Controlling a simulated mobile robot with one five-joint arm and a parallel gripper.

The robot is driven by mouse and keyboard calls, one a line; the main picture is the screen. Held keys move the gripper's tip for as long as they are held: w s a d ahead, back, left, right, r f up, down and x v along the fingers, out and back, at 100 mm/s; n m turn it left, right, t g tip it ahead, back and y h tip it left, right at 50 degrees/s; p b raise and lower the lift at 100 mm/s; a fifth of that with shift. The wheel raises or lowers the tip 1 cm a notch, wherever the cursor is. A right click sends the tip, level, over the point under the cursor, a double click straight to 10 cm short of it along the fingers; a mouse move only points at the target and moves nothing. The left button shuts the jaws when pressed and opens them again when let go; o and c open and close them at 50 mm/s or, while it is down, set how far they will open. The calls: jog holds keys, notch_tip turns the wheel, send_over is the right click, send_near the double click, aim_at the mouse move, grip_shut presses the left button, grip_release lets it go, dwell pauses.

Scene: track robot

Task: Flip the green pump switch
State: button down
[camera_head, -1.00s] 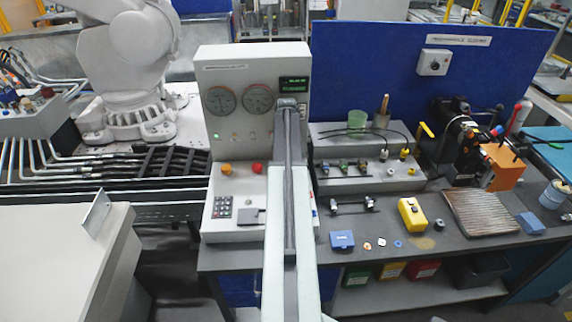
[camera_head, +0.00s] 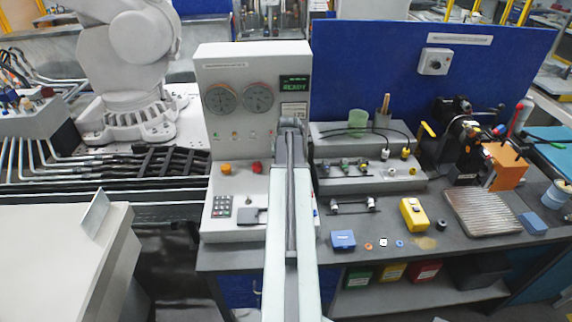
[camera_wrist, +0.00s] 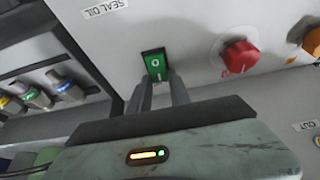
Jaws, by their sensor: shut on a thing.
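The green pump switch (camera_wrist: 156,66) is a small green rocker in a black frame on the pale panel, marked with a white O and a bar. My gripper (camera_wrist: 159,92) has its two grey fingers at the lower end of the switch in the wrist view, one at each side, shut on it. The fingertips partly cover its lower edge. In the head view, my arm hides both the switch and the fingers in front of the grey control cabinet (camera_head: 225,160).
In the wrist view, a red button (camera_wrist: 240,57) and an orange button (camera_wrist: 311,40) stand out right of the switch, and a SEAL OIL label (camera_wrist: 104,8) is upper left. The workbench (camera_head: 380,240) holds a blue box (camera_head: 342,240) and a yellow box (camera_head: 413,215).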

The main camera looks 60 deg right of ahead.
jog(key=c, duration=1.2)
grip_release()
jog(key=shift+s, duration=0.1)
jog(key=p+v, duration=0.7)
jog(key=v, duration=0.1)
jog(key=shift+d, duration=0.1)
